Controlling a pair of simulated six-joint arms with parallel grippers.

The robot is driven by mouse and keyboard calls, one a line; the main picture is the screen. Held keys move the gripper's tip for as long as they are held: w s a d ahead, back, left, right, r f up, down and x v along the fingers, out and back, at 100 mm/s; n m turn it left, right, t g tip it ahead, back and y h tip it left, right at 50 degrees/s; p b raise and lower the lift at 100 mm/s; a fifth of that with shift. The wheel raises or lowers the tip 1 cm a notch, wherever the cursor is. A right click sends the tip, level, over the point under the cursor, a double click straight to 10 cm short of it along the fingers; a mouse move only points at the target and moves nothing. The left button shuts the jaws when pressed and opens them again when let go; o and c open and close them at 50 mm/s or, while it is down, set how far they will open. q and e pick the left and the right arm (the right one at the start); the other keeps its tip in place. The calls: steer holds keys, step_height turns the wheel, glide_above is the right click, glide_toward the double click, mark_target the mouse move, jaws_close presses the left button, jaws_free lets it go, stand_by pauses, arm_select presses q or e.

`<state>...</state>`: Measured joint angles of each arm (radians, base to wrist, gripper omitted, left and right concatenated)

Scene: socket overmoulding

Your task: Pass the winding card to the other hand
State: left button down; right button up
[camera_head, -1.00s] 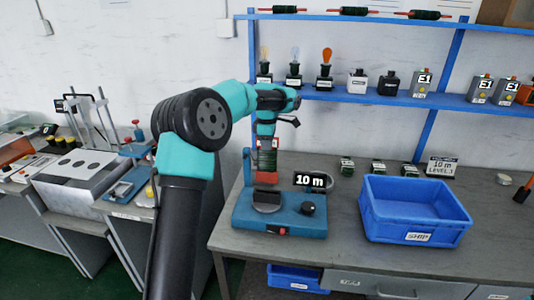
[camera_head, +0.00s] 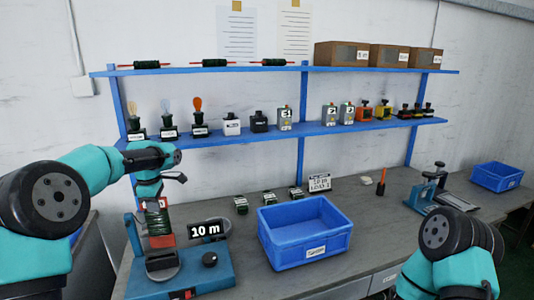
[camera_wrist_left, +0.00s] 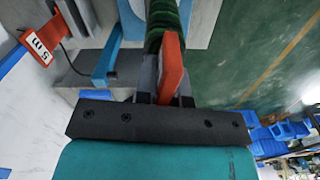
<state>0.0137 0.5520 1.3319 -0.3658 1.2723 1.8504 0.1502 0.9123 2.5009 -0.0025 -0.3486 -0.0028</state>
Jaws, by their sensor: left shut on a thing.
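The winding card is a red card with dark green wire wound round it. In the head view the winding card (camera_head: 159,222) hangs upright below my left gripper (camera_head: 152,204), above the blue winding stand. In the left wrist view the winding card (camera_wrist_left: 171,68) stands between the fingers of my left gripper (camera_wrist_left: 165,90), which is shut on it. The dark green winding shows at the top edge there. My right arm comes in at the lower right of the head view, but its gripper is out of the frame.
Small green parts (camera_head: 268,197) lie behind the bin. The bench right of the bin is mostly clear.

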arm_select(q)
steer(key=s+d+m, duration=0.5)
steer(key=d+m, duration=0.4)
steer(key=m, duration=0.1)
steer(key=s+d+m, duration=0.5)
steer(key=d+m, duration=0.4)
steer(key=m, duration=0.1)
steer(key=shift+d, duration=0.15)
steer(key=shift+s, duration=0.1)
steer(key=w+d+f+m, duration=0.2)
steer(key=d+f+m, duration=0.1)
steer(key=d, duration=0.3)
steer(key=w+d+f+m, duration=0.3)
steer(key=d+m, duration=0.2)
steer(key=d, duration=0.2)
steer(key=shift+w+d+f, duration=0.15)
steer(key=shift+d+f, duration=0.05)
steer(key=shift+d, duration=0.05)
